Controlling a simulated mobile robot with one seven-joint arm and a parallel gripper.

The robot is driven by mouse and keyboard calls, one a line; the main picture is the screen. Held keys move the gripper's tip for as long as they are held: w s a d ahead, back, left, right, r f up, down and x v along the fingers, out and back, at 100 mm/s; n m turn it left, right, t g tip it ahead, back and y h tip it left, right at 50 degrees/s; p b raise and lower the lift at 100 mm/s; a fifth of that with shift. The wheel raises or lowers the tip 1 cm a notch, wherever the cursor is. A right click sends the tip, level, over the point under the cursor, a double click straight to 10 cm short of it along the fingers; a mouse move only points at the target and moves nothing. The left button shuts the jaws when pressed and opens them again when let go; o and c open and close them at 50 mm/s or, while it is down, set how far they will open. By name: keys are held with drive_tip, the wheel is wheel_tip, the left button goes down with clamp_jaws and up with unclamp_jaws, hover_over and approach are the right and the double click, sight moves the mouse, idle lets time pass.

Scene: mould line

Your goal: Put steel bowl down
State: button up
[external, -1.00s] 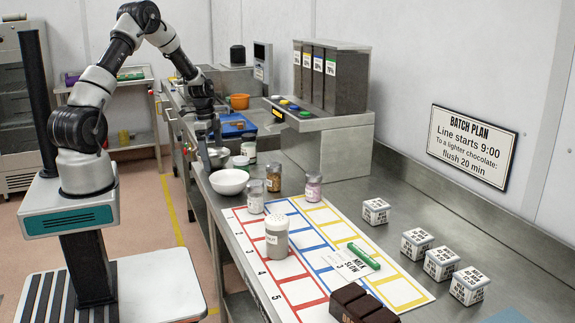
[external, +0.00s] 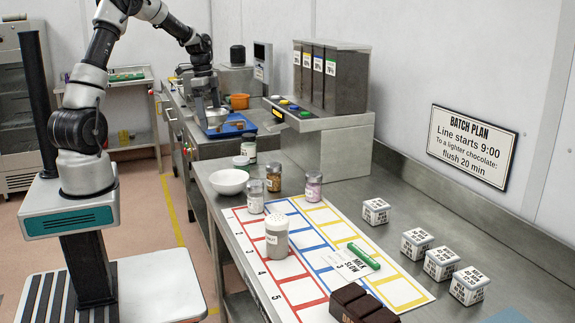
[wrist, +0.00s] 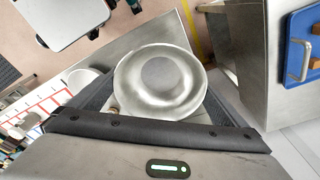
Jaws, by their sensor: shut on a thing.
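My gripper (external: 207,108) is shut on the steel bowl (external: 215,119), which shows small below the fingers in the external view. In the wrist view the bowl (wrist: 160,84) sits between the two dark fingers, with its open top facing the camera. It is held in the air near the front edge of the steel counter. In the external view it overlaps the near-left part of the blue tray (external: 240,122). In the wrist view the tray (wrist: 294,75) lies to the right, apart from the bowl.
A white bowl (external: 229,181) and several jars (external: 273,178) stand on the nearer counter. An orange bowl (external: 239,101) stands behind the tray. A dispenser with several hoppers (external: 330,75) stands right of the tray. The floor is open at the counter's left.

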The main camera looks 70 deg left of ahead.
wheel_tip(320, 180, up, 14)
drive_tip(key=w+d+m+b, duration=0.1)
drive_tip(key=w+d+m, duration=0.2)
drive_tip(key=w+d, duration=0.8)
drive_tip(key=m+g+b, duration=0.1)
drive_tip(key=m+b, duration=0.1)
drive_tip(key=m, duration=0.4)
hover_over(319, 229)
drive_tip(key=shift+h, duration=0.3)
wheel_tip(319, 229, down, 28)
drive_tip(key=shift+s+a+f, duration=0.1)
drive_tip(key=shift+a+f, duration=0.05)
drive_tip(key=shift+f, duration=0.1)
drive_tip(key=shift+b, duration=0.3)
drive_tip(key=shift+f, duration=0.15)
drive_tip(key=o, duration=0.7)
